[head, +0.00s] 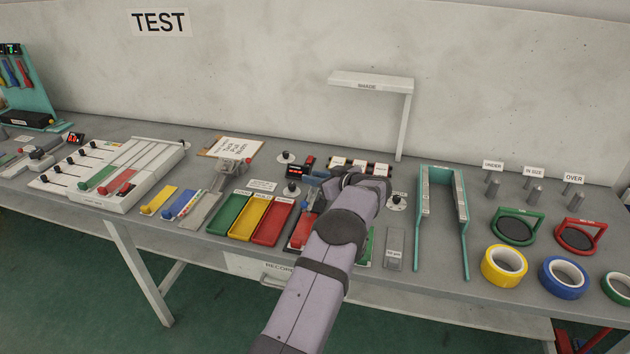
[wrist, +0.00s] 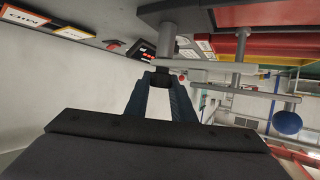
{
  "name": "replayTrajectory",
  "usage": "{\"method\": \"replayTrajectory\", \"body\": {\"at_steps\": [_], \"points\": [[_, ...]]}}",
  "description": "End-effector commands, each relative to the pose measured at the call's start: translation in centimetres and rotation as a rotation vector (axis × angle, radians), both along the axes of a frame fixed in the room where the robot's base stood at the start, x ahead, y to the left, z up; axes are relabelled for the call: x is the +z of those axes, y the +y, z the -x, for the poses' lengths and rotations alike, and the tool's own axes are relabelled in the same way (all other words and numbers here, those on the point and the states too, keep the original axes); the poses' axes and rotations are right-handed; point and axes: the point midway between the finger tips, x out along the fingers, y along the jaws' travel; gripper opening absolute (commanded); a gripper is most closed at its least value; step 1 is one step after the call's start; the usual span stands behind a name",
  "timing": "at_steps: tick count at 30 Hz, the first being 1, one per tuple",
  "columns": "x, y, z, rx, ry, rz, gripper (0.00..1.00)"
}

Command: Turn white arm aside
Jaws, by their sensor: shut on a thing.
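In the wrist view, a pale white-grey arm (wrist: 205,66) runs right from a grey post (wrist: 166,40). A dark knob (wrist: 161,79) sits at its near end. My gripper (wrist: 161,80) has its two blue fingers on either side of the knob and is shut on it. In the head view, my gripper (head: 318,173) is at the middle of the bench, just right of a small black-and-red device (head: 296,164). My own forearm and wrist hide most of the white arm and what lies under it there.
Green, yellow and red trays (head: 233,216) lie left of my arm. A teal frame (head: 422,215) stands to the right, with tape rolls (head: 503,265) beyond. A white shade (head: 371,82) on a post rises behind. The wrist view shows a blue ball (wrist: 287,122) on a rod.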

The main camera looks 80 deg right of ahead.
Motion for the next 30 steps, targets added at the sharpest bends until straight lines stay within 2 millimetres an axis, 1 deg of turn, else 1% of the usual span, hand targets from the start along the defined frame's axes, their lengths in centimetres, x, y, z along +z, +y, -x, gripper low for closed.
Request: {"method": "replayTrajectory", "body": {"at_steps": [1, 4, 12, 23, 24, 26, 30], "points": [[-0.26, -0.30, -0.06, 0.010, -0.006, 0.012, 0.00], [-0.22, -0.39, -0.11, 0.041, -0.011, 0.016, 0.00], [0.13, -0.07, -0.07, 0.099, -0.002, 0.008, 0.00], [0.42, 0.05, 0.00, 0.106, 0.002, 0.004, 0.00], [0.41, 0.05, 0.00, 0.106, 0.002, 0.004, 0.27], [0.38, 0.05, 0.01, 0.106, 0.002, 0.004, 0.41], [0.25, 0.08, 0.02, 0.106, 0.002, 0.002, 0.41]]}}
